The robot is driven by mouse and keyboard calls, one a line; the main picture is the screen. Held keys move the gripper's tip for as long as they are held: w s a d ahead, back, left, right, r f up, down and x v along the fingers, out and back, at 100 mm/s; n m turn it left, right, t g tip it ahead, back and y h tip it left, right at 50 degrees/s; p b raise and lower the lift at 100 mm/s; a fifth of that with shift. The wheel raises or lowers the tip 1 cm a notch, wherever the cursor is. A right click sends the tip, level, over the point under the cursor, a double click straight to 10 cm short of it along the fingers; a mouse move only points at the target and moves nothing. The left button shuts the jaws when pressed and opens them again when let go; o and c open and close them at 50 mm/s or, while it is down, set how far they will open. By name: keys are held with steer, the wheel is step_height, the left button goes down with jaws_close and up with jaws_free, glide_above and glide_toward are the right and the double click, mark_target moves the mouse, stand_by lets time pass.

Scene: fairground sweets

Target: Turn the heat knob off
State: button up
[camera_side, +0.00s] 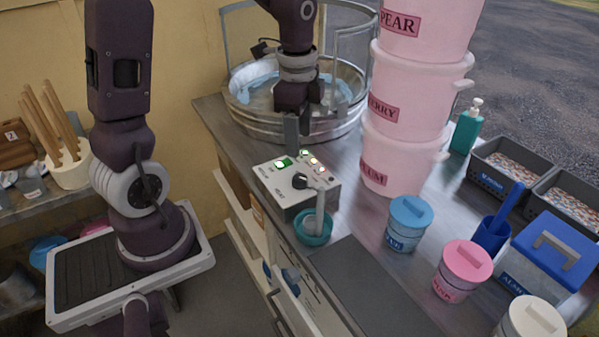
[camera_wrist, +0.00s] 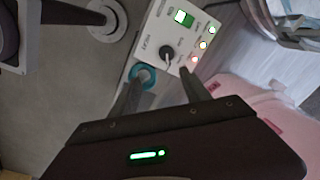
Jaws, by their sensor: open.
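The control box (camera_side: 290,197) is pale grey and stands on the metal counter. Its dark heat knob (camera_side: 299,181) sits on the top face, near a lit green switch (camera_side: 284,163). In the wrist view the knob (camera_wrist: 166,54) is round and dark, beside the HEAT lettering; I cannot read its exact setting. My gripper (camera_side: 296,138) hangs above the back of the box. In the wrist view my gripper (camera_wrist: 160,88) is open and empty, its fingers pointing towards the box, apart from the knob.
A teal cup (camera_side: 313,229) with a grey-handled tool (camera_side: 319,195) stands close in front of the box. Stacked pink tubs (camera_side: 389,160) stand to the right, and a round metal pan (camera_side: 300,128) behind. Blue (camera_side: 405,222) and pink (camera_side: 462,270) jars stand farther right.

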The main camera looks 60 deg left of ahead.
mark_target(299, 177)
steer(key=a+f+m, duration=0.1)
steer(key=f, duration=0.1)
steer(key=w+a+f, duration=0.1)
steer(key=f, duration=0.1)
steer(key=w+a+f+m+g, duration=0.1)
steer(key=f, duration=0.1)
steer(key=shift+f+m+h, duration=0.15)
steer(key=shift+m+h, duration=0.15)
steer(key=shift+h, duration=0.1)
step_height(299, 177, down, 7)
steer(key=shift+s+d+r, duration=0.1)
steer(key=shift+r, duration=0.1)
jaws_close()
